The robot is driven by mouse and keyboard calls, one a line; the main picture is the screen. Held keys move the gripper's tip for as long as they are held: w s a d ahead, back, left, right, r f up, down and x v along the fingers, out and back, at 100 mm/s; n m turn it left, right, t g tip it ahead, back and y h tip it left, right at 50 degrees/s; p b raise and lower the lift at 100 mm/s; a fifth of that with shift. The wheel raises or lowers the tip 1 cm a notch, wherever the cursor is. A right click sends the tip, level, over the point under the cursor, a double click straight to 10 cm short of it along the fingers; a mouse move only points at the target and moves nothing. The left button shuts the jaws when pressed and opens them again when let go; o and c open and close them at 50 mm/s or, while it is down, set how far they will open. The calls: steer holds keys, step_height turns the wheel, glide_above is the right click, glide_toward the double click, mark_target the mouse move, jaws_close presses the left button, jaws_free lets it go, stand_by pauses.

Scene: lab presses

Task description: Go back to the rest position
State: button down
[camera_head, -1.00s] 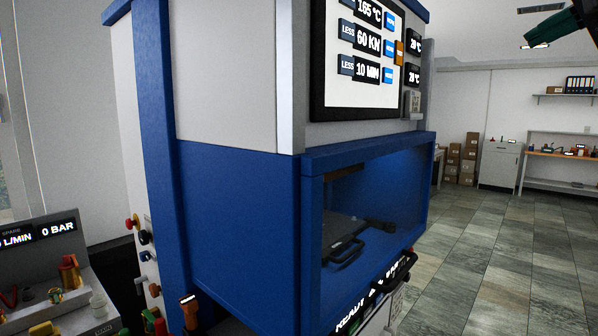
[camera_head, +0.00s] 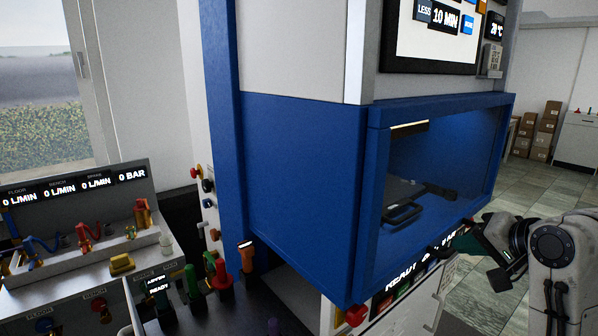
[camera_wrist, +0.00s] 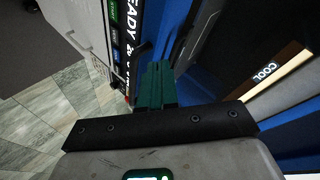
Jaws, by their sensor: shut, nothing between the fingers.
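My gripper (camera_head: 468,243) is at the right of the head view, with its dark green fingers pointing left toward the front of the blue press (camera_head: 300,190). In the wrist view my gripper (camera_wrist: 156,72) shows its green fingers together, with nothing between them. It appears close to the press's front control strip (camera_wrist: 128,45), but I cannot tell whether it touches. The press window (camera_head: 440,165) shows a dark plate with a handle inside.
A bench panel with flow displays (camera_head: 75,190) and coloured valves stands at the left. Several coloured handles (camera_head: 222,280) rise beside the press. Tiled floor (camera_head: 530,182) is open at the right, with boxes (camera_head: 545,130) and a cabinet (camera_head: 578,140) beyond.

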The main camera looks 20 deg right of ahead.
steer(key=s+a+f+n+g, duration=0.1)
steer(key=s+a+f+g, duration=0.2)
steer(key=f, duration=0.5)
steer(key=s+a+f+n+y, duration=0.1)
steer(key=s+a+f+n, duration=0.15)
steer(key=a+f, duration=0.45)
steer(key=s+a+f+n+g, duration=0.1)
steer(key=s+a+f+g, duration=0.15)
steer(key=f, duration=0.65)
steer(key=s+a+f+n+g, duration=0.2)
steer(key=s+f, duration=0.4)
steer(key=s, duration=0.4)
steer(key=s+a+f+n+g+h, duration=0.1)
steer(key=s+a+f+n+g, duration=0.1)
steer(key=s+f, duration=0.4)
steer(key=s+a+n, duration=0.1)
steer(key=s+n, duration=0.1)
steer(key=s, duration=0.2)
steer(key=shift+s+a+b, duration=0.2)
steer(key=shift+a+b, duration=0.05)
steer(key=shift+b, duration=0.05)
steer(key=shift+g, duration=0.25)
